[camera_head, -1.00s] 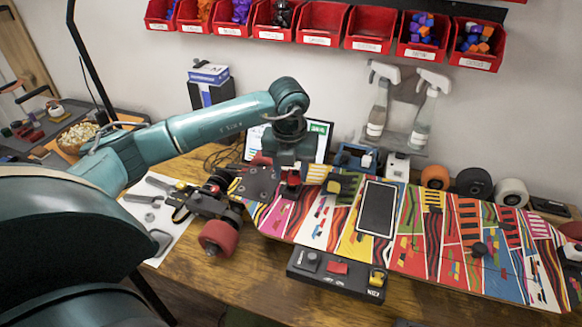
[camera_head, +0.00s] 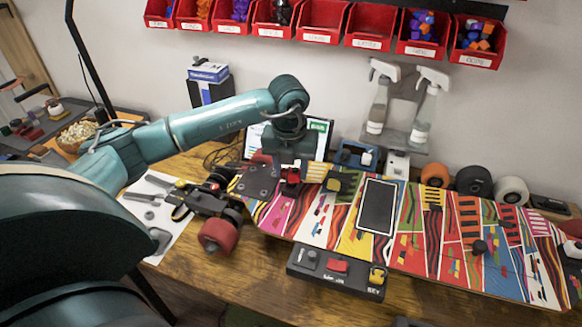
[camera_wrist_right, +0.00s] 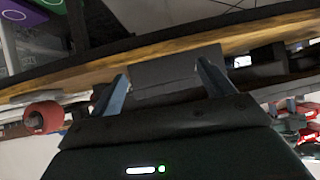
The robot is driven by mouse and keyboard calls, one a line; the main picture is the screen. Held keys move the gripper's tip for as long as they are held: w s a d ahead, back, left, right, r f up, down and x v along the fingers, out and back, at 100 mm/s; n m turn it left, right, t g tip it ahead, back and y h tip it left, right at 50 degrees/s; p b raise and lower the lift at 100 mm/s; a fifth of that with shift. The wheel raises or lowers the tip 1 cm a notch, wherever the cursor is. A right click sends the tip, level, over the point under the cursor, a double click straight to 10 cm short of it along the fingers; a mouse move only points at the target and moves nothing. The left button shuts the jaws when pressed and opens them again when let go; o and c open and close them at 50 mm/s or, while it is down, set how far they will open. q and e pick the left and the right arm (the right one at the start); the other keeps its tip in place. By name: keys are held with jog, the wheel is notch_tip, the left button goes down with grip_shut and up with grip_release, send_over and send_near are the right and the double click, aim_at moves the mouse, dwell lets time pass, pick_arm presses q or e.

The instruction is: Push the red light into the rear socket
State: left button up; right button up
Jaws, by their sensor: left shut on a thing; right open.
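The red light (camera_head: 292,176) is a small red piece with a dark base, near the left end of the colourful skateboard deck (camera_head: 330,228). My left gripper (camera_head: 291,168) points down over that end and is shut on the red light. The rear socket cannot be made out; the gripper and light cover that spot, so I cannot tell how deep the light sits. My right gripper (camera_wrist_right: 165,88) is open in the right wrist view, with nothing between its fingers. A plain grey block shows beyond them.
A black control box (camera_head: 335,272) with a red and a yellow button stands in front of the deck. A truck with a red wheel (camera_head: 219,237) lies left. Loose wheels (camera_head: 473,182) and spray bottles (camera_head: 380,97) stand behind. Red bins (camera_head: 370,27) hang on the wall.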

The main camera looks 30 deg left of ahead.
pick_arm(q)
jog(key=shift+f, duration=0.2)
dwell(0.6)
jog(key=shift+f+b, duration=0.2)
jog(key=shift+b, duration=0.25)
jog(key=shift+f, duration=0.15)
dwell(0.5)
jog(key=shift+f+b, duration=0.5)
dwell(0.7)
jog(key=o, duration=1.4)
jog(key=shift+c, duration=0.2)
jog(key=shift+r, duration=0.2)
jog(key=shift+r+p, duration=0.5)
jog(key=shift+r, duration=0.15)
